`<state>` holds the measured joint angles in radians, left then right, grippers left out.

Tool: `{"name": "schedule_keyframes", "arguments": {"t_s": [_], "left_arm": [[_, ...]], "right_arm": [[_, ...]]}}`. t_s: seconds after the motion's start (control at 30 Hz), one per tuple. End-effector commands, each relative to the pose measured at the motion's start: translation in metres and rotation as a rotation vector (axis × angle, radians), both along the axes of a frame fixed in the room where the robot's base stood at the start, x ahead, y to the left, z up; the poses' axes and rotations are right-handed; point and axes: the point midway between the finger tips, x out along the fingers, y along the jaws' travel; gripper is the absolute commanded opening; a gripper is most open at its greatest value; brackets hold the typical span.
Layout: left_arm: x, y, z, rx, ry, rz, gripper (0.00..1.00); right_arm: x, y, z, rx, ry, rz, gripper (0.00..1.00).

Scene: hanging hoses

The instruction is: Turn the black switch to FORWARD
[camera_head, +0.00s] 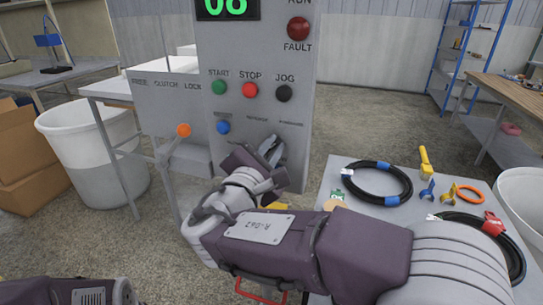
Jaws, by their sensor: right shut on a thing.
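The grey control panel (220,55) stands upright in the middle. My right arm reaches up to its lower part, and my right gripper (270,153) is at the panel face, below a row of small labels. It is shut on the black switch, which the fingers and wrist hide, so its angle cannot be told. The small label at the right of that row (291,124) seems to read FORWARD but is hard to read. Part of my left arm shows at the lower left; its gripper is out of view.
Near the switch are a blue button (223,127), green START (219,87), red STOP (250,90) and black JOG (284,93) buttons. An orange-knobbed lever (183,130) stands left. A grey table (345,165) with coiled black hoses (377,184) stands right.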

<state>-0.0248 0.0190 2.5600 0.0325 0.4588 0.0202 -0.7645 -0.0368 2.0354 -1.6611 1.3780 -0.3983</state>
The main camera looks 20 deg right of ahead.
Motion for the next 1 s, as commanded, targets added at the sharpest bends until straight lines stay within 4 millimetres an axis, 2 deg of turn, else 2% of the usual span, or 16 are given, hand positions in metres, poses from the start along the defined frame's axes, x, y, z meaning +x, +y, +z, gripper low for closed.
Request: {"name": "schedule_keyframes", "arguments": {"t_s": [0.2, 0.67, 0.7, 0.77, 0.8, 1.0], "left_arm": [[0.0000, 0.0000, -0.0096, 0.000, 0.000, 0.000, 0.35], [0.0000, 0.0000, -0.0102, 0.000, 0.000, 0.000, 0.35], [0.0000, 0.0000, -0.0102, 0.000, 0.000, 0.000, 0.35], [0.0000, 0.0000, -0.0102, 0.000, 0.000, 0.000, 0.35], [0.0000, 0.0000, -0.0102, 0.000, 0.000, 0.000, 0.35], [0.0000, 0.0000, -0.0101, 0.000, 0.000, 0.000, 0.35]], "right_arm": [[-0.0005, -0.0007, -0.0026, 0.046, -0.027, 0.000, 0.00], [-0.0006, -0.0007, -0.0018, 0.057, -0.034, -0.001, 0.00], [-0.0006, -0.0008, -0.0019, 0.057, -0.034, -0.001, 0.15], [-0.0006, -0.0007, -0.0018, 0.056, -0.035, 0.000, 0.32], [-0.0006, -0.0008, -0.0017, 0.056, -0.035, 0.000, 0.35], [-0.0005, -0.0008, -0.0013, 0.055, -0.035, -0.001, 0.35]]}}
